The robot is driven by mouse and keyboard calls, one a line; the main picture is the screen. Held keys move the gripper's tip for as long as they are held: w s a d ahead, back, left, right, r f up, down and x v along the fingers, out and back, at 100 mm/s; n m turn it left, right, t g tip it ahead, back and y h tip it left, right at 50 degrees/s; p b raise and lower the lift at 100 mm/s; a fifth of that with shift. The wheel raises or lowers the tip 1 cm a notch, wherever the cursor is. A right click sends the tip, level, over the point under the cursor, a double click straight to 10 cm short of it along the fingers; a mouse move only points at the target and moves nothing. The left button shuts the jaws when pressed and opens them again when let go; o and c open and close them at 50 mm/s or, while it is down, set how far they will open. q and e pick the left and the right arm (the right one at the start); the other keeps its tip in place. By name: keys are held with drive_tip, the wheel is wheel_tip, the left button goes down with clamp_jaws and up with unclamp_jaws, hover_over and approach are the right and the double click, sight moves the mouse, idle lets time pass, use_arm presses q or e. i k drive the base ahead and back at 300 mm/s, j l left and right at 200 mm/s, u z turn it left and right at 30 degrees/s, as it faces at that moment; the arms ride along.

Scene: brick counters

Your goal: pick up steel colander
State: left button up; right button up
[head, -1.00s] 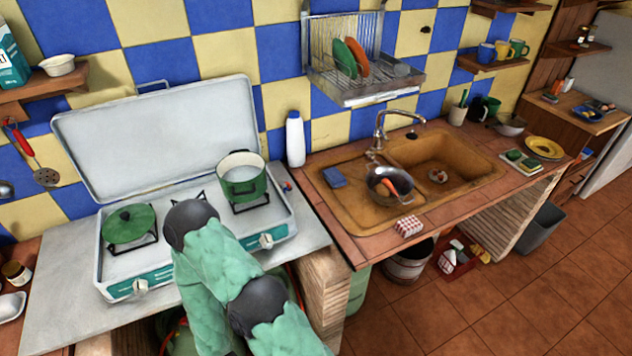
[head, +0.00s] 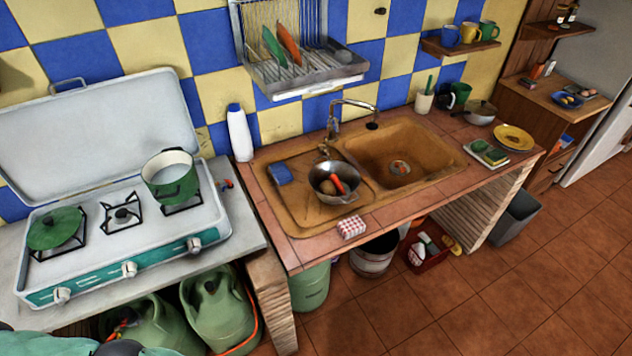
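The steel colander (head: 322,181) is a round metal bowl standing on the drainboard side of the brown sink (head: 300,217), left of the basin. An orange carrot (head: 338,184) and a brownish round item lie in it. Neither of my grippers shows in the head view. Only green-sleeved parts of my arm show at the bottom left edge, well away from the colander.
The faucet (head: 334,124) rises behind. A white stove (head: 120,235) with a green pot (head: 170,177) stands left. A dish rack (head: 305,72) hangs above.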

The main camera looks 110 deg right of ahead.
sight(350, 187)
drive_tip(key=k+l+z, duration=0.1)
drive_tip(key=k, duration=0.4)
drive_tip(key=k+l+z, duration=0.15)
drive_tip(key=k, duration=0.4)
drive_tip(key=l, duration=0.1)
